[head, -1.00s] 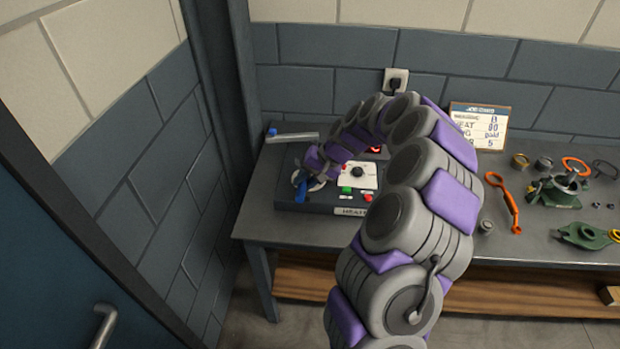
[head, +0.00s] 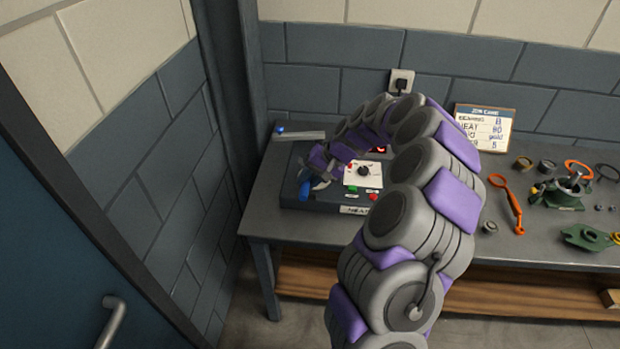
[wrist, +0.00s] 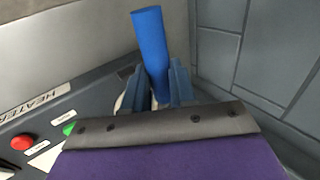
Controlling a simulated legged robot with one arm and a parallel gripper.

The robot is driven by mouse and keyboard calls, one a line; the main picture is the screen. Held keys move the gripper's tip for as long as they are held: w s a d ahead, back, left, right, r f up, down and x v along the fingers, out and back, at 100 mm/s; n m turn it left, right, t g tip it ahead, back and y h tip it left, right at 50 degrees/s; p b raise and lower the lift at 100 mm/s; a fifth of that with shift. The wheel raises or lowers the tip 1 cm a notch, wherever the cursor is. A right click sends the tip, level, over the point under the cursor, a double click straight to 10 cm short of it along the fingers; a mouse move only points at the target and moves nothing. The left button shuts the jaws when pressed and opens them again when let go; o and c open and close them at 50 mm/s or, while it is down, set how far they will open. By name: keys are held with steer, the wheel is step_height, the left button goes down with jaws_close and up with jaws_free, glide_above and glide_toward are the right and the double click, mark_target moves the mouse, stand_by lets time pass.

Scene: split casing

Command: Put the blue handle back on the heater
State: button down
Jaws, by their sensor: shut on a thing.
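The heater (head: 293,196) is a dark box on the left of the bench. It has a white dial plate, a green and a red button and a name label, which also shows in the wrist view (wrist: 45,97). The blue handle (wrist: 150,45) is a plain blue cylinder between my fingers, and it shows in the head view (head: 305,190) at the heater's left end. My gripper (wrist: 158,88) is shut on it. A pale round part (wrist: 121,103) shows beside the left finger. The handle's lower end is hidden, so I cannot tell whether it touches the heater.
A silver bar with a blue end (head: 303,134) lies behind the heater. An orange tool (head: 508,203), green parts (head: 588,237) and rings lie to the right on the bench (head: 465,238). A sign (head: 484,128) stands at the back. A wall is close on the left.

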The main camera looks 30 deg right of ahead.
steer(key=shift+a, duration=0.5)
steer(key=shift+d+f, duration=0.1)
steer(key=shift+d, duration=1.1)
stand_by(0.4)
steer(key=shift+a+p, duration=0.3)
steer(key=shift+d, duration=0.35)
steer(key=shift+f, duration=0.15)
stand_by(1.6)
step_height(320, 180, down, 6)
steer(key=b, duration=0.2)
stand_by(1.4)
steer(key=shift+f, duration=0.2)
stand_by(0.6)
